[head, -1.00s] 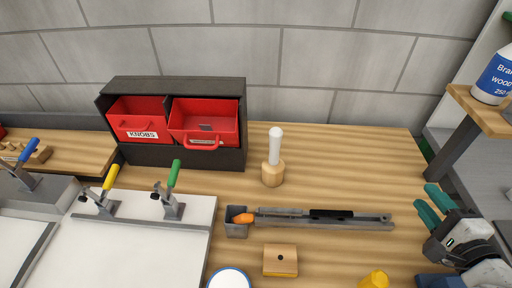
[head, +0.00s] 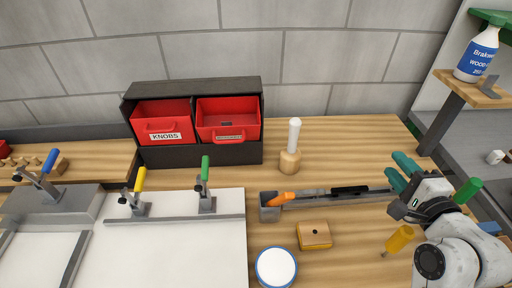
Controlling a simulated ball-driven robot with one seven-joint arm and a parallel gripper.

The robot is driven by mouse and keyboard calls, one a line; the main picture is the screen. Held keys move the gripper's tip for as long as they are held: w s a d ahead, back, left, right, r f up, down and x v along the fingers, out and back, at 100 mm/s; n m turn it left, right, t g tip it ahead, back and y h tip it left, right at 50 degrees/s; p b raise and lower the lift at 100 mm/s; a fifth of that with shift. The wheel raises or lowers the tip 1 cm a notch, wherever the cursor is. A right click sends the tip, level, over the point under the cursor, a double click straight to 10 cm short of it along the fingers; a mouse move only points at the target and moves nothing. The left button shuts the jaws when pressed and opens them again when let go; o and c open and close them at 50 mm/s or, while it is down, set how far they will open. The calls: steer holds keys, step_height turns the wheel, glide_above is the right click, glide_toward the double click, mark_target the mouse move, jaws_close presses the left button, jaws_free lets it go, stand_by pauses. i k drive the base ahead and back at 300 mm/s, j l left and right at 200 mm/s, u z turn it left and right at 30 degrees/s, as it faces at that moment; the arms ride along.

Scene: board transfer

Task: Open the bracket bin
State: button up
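The right red bin (head: 228,134) sits in the dark cabinet (head: 203,155) at the back of the bench. Its label is too small to read, and a small grey piece shows inside. Its red handle is at the front. The left red bin (head: 163,128), labelled KNOBS, is beside it. Both bin interiors show from above; I cannot tell how far either is pulled out. My gripper (head: 396,171) is at the right of the bench, well apart from the bins. Its teal fingers are spread with nothing between them.
A white-topped wooden peg (head: 291,147) stands right of the cabinet. A grey holder (head: 270,208) with an orange-handled tool, a small wooden block (head: 314,235) and a white-lidded can (head: 276,268) are in front. Toggle clamps stand left. A yellow-handled tool (head: 399,238) is near my arm.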

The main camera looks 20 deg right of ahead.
mark_target(244, 111)
steer(key=j+u, duration=0.3)
steer(key=u, duration=0.35)
steer(key=i+l, duration=0.3)
